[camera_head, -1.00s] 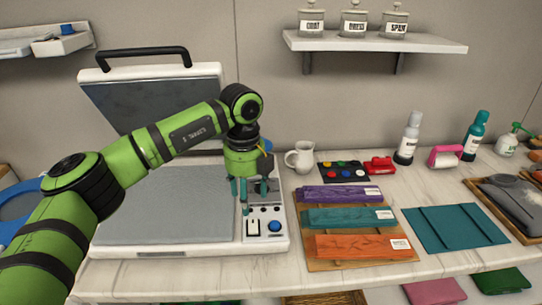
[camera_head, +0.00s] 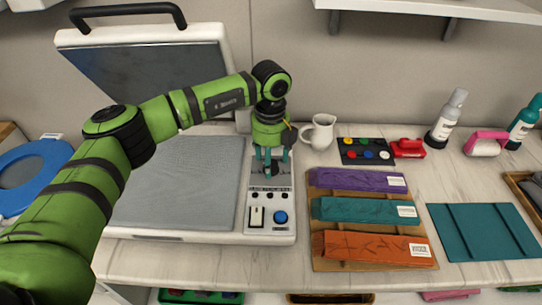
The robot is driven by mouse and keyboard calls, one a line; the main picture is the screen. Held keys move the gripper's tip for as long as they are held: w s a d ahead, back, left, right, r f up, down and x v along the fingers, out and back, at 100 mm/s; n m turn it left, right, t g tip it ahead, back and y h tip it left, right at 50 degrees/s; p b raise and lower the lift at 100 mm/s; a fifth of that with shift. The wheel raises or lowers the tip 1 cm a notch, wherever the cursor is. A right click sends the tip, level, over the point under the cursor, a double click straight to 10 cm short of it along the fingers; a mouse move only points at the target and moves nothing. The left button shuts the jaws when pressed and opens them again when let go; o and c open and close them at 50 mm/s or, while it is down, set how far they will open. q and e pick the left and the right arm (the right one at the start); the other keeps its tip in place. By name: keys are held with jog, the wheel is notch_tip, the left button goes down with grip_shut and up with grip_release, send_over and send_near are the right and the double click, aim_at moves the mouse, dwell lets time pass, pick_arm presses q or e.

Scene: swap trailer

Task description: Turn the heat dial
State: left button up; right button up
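The open heat press has a control strip (camera_head: 262,235) along the right side of its base. The strip carries a blue round knob or button (camera_head: 280,217), a pale rocker switch (camera_head: 256,216) and small dark knobs (camera_head: 270,195). My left gripper (camera_head: 271,165) points down over the upper part of this strip, behind the small knobs. Its teal fingers look spread, with a dark part between them. I cannot tell whether that part is the heat dial or whether the fingers touch it. My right gripper is not in view.
The raised press lid (camera_head: 150,75) stands behind my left arm. A teal mat (camera_head: 482,231) is farther right.

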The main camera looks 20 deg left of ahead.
pick_arm(q)
jog(key=shift+f, duration=0.2)
jog(key=c, duration=1.2)
jog(key=shift+o, duration=0.3)
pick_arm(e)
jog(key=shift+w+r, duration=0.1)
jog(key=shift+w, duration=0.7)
pick_arm(q)
jog(key=shift+f, duration=0.1)
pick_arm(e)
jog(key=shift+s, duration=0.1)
